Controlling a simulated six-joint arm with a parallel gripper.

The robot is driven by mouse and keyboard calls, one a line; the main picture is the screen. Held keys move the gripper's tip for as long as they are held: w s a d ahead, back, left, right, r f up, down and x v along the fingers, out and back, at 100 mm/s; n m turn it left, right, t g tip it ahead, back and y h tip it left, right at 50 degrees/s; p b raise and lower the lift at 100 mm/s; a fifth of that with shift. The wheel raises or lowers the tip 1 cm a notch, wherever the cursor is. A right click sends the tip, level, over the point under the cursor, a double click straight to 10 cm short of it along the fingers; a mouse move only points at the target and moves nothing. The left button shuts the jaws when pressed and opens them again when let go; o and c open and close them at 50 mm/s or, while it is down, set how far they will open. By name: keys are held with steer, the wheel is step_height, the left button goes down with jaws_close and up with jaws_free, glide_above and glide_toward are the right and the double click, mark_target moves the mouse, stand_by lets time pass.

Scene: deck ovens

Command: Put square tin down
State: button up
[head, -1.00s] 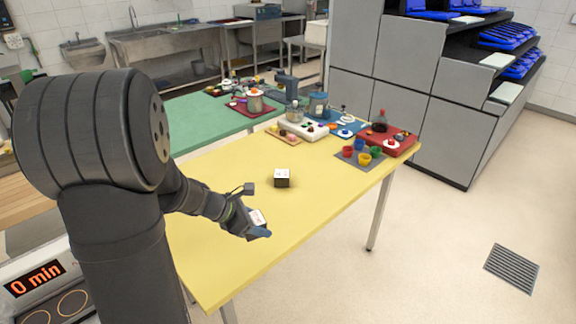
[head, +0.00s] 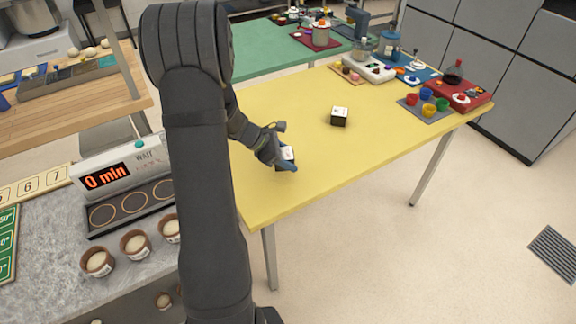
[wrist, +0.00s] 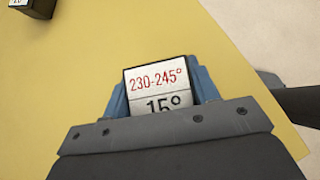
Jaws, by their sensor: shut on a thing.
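A small square tin (head: 287,153) with dark sides and a white top is between the fingers of my gripper (head: 288,162). In the wrist view the tin's white label (wrist: 158,80) reads "230-245°" in red and "15°" in black below. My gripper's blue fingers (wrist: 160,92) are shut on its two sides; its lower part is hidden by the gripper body. The tin is over the near part of the yellow table (head: 300,115); I cannot tell whether it touches the top.
A second dark box with a white top (head: 339,116) stands further back on the table; its corner shows in the wrist view (wrist: 35,8). Coloured cups (head: 427,94) and a red tray (head: 468,97) are at the far right. The table between is clear.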

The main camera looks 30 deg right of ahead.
mark_target(288, 173)
steer(key=shift+f, duration=1.9)
steer(key=shift+f, duration=0.15)
steer(key=o, duration=1.1)
steer(key=shift+r, duration=0.2)
steer(key=v, duration=1.2)
steer(key=shift+d+f, duration=0.1)
steer(key=shift+d, duration=0.05)
